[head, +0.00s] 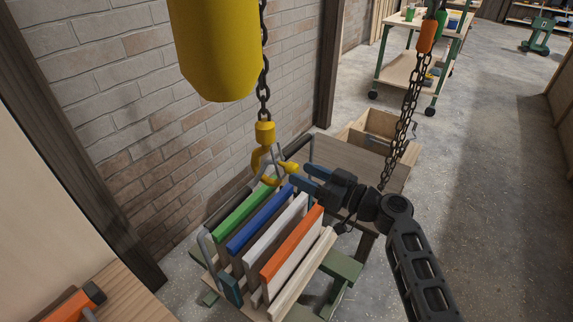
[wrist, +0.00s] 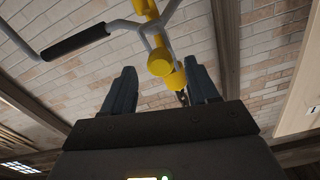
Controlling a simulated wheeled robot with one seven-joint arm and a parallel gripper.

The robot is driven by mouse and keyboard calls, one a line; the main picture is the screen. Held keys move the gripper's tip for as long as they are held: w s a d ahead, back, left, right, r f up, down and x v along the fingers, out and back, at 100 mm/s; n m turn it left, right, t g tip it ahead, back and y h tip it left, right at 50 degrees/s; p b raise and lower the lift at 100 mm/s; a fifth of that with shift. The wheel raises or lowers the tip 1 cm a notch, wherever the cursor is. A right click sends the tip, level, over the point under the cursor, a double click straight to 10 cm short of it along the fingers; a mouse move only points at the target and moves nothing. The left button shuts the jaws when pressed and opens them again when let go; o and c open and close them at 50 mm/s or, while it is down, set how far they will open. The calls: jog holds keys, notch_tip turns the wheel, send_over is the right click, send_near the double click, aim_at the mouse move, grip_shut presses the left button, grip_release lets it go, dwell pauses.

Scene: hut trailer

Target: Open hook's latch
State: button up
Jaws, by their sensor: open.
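The yellow hook (head: 262,152) hangs on a chain above the rack of coloured boards, near the brick wall. A rounded yellow piece, seemingly its latch (head: 289,168), juts out at its right. My gripper (head: 299,176) is open, its blue fingers pointing left at this piece from close by. In the wrist view the hook's yellow parts (wrist: 160,62) appear between and beyond the two fingers (wrist: 160,68). Grey bars cross in front of or through the hook; I cannot tell whether the fingers touch anything.
A yellow hoist body (head: 212,45) hangs above the hook. Below stands the rack with green, blue, white and orange boards (head: 292,245). A grey bar with a black grip (wrist: 75,42) is close by. Another chain (head: 403,115) hangs at right. A wooden crate (head: 378,140) lies behind.

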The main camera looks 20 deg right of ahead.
aim_at(294, 170)
jog(key=shift+p+x, duration=0.45)
jog(key=shift+x, duration=2.65)
grip_shut()
